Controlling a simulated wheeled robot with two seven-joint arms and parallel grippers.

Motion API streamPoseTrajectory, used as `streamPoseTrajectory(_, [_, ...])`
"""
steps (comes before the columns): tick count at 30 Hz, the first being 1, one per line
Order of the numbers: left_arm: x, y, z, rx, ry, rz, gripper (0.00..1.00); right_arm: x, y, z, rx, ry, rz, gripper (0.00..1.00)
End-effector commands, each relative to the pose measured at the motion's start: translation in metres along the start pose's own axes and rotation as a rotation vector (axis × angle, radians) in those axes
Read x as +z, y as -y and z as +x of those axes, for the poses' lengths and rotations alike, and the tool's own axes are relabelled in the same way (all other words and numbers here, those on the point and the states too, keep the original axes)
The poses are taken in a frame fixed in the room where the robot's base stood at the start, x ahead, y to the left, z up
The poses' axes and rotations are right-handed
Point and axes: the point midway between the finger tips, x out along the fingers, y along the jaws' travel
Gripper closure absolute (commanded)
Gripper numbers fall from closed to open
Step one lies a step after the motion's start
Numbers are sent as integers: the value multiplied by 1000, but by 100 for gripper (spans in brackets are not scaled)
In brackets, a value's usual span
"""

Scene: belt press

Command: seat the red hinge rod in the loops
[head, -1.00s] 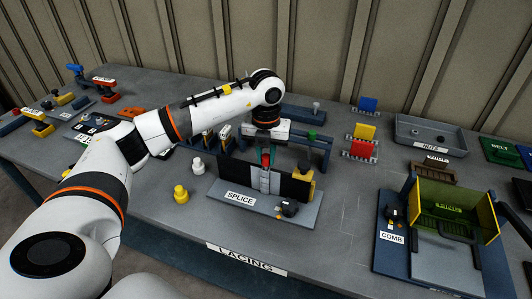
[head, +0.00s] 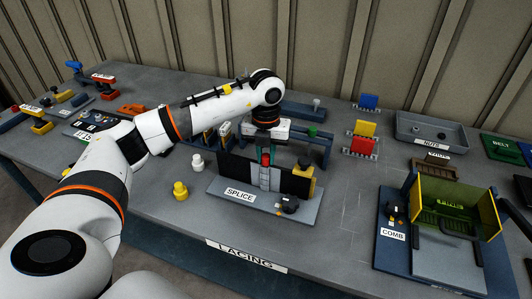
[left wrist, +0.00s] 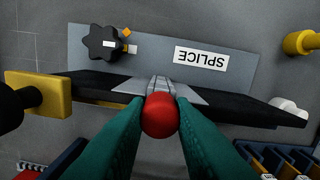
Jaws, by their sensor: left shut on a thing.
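The red hinge rod (left wrist: 160,115) shows its round red end between the teal fingers of my left gripper (left wrist: 158,128) in the left wrist view. The gripper is shut on it. In the head view the rod's red end (head: 265,158) shows below my left wrist, over the middle of the splice fixture (head: 226,189). The grey loops (head: 265,178) are at the seam between two black belt ends (head: 236,168). The rod lines up with the seam in the wrist view; its lower part is hidden, so I cannot tell how deep it sits. My right gripper is not in view.
A black knob (head: 288,204) sits at the fixture's front right and a yellow block (head: 304,180) at its right end. Yellow (head: 181,191) and white (head: 197,164) pegs stand to the left. The comb station (head: 440,240) is at right. Bare table lies between.

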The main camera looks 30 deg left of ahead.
Motion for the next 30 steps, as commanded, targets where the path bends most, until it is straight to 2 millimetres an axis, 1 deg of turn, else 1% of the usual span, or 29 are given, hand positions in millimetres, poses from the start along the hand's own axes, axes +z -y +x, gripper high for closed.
streamPoseTrajectory(5, [0,0,4,0,0,0,100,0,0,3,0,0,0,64])
streamPoseTrajectory(13, [0,0,4,0,0,0,100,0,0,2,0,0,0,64])
streamPoseTrajectory(14, [0,0,4,0,0,0,75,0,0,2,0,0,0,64])
streamPoseTrajectory(15, [0,0,4,0,0,0,68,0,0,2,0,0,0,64])
streamPoseTrajectory(18, [0,0,4,0,0,0,53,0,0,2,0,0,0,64])
streamPoseTrajectory(26, [0,0,4,0,0,0,53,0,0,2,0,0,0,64])
streamPoseTrajectory(30, [0,0,0,0,0,0,53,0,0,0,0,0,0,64])
